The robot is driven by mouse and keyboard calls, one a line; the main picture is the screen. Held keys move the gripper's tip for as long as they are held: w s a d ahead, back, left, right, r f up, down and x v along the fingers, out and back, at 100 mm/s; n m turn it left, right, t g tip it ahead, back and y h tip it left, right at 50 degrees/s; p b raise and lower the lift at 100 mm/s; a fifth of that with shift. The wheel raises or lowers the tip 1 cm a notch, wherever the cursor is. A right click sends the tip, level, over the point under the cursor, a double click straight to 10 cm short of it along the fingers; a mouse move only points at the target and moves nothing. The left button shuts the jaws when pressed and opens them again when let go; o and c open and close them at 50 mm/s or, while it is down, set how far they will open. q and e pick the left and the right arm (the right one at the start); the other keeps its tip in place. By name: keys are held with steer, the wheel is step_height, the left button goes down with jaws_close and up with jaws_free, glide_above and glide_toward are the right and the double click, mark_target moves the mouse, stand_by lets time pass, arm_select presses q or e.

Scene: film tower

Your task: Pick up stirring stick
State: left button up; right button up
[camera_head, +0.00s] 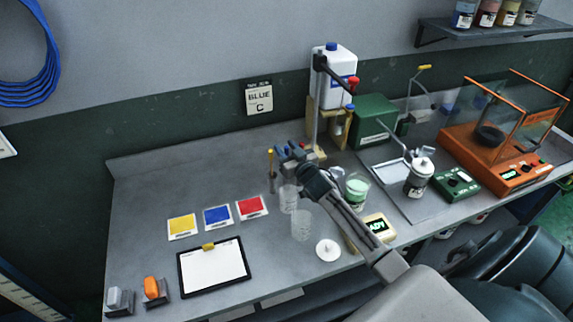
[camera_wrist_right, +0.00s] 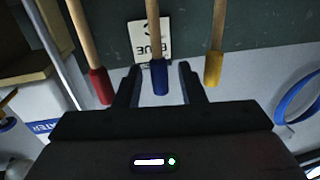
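Three wooden sticks with coloured ends show in the right wrist view: a red-ended stick (camera_wrist_right: 100,85), a blue-ended stick (camera_wrist_right: 159,76) and a yellow-ended stick (camera_wrist_right: 213,68). My right gripper (camera_wrist_right: 160,68) is open, with one finger on each side of the blue end. I cannot tell whether either finger touches it. The red and yellow ends are outside the fingers. In the head view my right gripper (camera_head: 289,151) is at the back middle of the bench and hides most of the sticks and their holder. The yellow end (camera_head: 270,153) shows to its left. My left gripper is out of view.
Clear beakers (camera_head: 302,226) and a cup of green liquid (camera_head: 356,188) stand close by my right arm. A stand with a white canister (camera_head: 335,70) is behind. Coloured cards (camera_head: 217,216) and a clipboard (camera_head: 213,268) lie at left. An orange balance (camera_head: 500,150) stands at right.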

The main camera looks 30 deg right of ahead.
jaws_close()
